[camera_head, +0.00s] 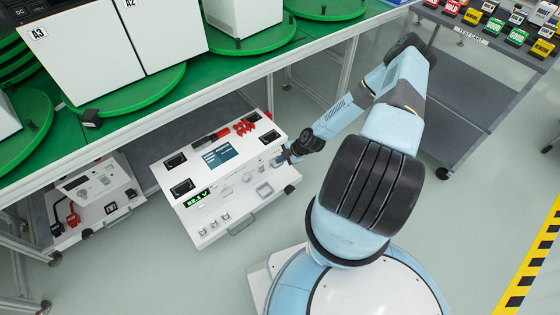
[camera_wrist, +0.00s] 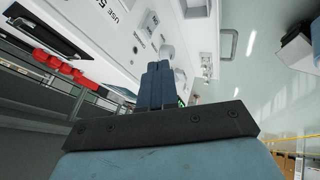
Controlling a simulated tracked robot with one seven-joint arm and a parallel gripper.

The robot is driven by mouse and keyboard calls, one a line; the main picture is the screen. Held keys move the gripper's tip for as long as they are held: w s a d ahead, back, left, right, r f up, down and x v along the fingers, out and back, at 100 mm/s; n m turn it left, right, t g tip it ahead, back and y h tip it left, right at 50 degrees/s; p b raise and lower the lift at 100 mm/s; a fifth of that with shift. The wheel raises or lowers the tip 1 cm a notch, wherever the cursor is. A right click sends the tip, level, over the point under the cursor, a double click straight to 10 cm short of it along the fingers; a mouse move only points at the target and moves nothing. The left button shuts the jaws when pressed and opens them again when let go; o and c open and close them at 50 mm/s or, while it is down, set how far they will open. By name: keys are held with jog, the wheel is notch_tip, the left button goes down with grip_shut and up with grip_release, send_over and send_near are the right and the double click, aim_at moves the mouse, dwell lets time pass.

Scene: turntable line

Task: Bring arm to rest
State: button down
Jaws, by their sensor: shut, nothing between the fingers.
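My blue arm reaches from the base at the lower right, bends at the upper right, and comes back down toward a white instrument box (camera_head: 215,172). My gripper (camera_head: 285,157) is at the right side of this box, close to its sloped control panel. I cannot tell whether it touches the box. In the wrist view the fingers of my gripper (camera_wrist: 159,72) are together with nothing between them. The panel of the white box (camera_wrist: 120,45) fills the upper part of that view.
A workbench (camera_head: 285,62) with green turntables (camera_head: 128,88) and white units runs along the upper left. A second box (camera_head: 98,198) sits under it. A grey cart (camera_head: 480,75) with coloured labelled blocks stands at the upper right. Floor at the lower right is clear up to yellow-black tape (camera_head: 530,262).

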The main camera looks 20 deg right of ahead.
dwell(0.3)
jog(key=w+d+r+m+g+h, duration=0.15)
jog(key=d+r, duration=0.25)
jog(key=r, duration=0.6)
jog(key=w+d+r+m+g+h, duration=0.1)
jog(key=w+d+r+h, duration=0.3)
jog(key=r, duration=0.7)
notch_tip(320, 180, up, 25)
jog(key=s+m+h, duration=0.2)
jog(key=s+m, duration=0.1)
jog(key=m, duration=0.3)
jog(key=s+a+r+m+t, duration=0.1)
jog(key=s+r, duration=0.1)
jog(key=r, duration=0.4)
jog(key=s+a+r+m+t, duration=0.1)
jog(key=s+a+r+m, duration=0.15)
jog(key=r, duration=0.35)
jog(key=s+a+r+m+t, duration=0.1)
jog(key=s+a+r+m, duration=0.2)
jog(key=s+r, duration=0.5)
jog(key=s+a+r+m+t, duration=0.1)
jog(key=s+a+r+m, duration=0.2)
jog(key=s, duration=1.2)
notch_tip(320, 180, up, 6)
jog(key=shift+s+a+f+m+y, duration=0.1)
jog(key=shift+s+a+m+y, duration=0.3)
jog(key=shift+m, duration=0.7)
jog(key=c, duration=1.8)
grip_release()
jog(key=shift+c, duration=0.2)
